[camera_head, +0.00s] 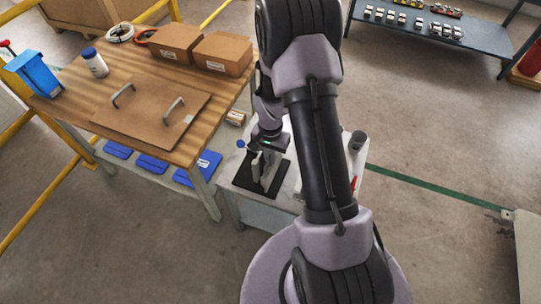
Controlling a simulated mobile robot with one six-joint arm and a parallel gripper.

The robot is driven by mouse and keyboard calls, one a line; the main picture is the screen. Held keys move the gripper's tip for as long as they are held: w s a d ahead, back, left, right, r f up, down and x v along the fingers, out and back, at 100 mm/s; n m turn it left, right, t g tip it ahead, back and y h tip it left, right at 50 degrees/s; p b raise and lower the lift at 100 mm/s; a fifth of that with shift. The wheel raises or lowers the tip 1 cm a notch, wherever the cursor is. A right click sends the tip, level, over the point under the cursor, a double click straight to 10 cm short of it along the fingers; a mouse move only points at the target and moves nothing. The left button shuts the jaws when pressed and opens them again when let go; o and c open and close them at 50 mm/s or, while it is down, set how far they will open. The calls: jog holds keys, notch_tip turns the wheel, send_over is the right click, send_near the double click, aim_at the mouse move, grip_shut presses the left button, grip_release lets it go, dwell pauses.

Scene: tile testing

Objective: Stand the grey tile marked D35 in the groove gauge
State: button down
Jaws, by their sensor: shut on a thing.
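My gripper (265,160) points down over a small white-topped bench in the middle of the view, partly behind my own arm. It is shut on a thin grey piece (256,168), which looks like the grey tile. Its D35 mark is too small to read. Under it is a dark flat base (246,182), which seems to be the groove gauge. The groove is hidden by the gripper and the piece. I cannot tell whether the piece touches the base or sits in a groove.
A blue-knobbed part (241,144) stands beside the gripper. A dark round object (357,139) is on the bench's right side. A wooden table (75,80) at left holds boxes, a brown board with handles, a bottle and a blue bin. A dark shelf (430,33) is back right.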

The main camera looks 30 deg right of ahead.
jog(key=c, duration=1.5)
grip_release()
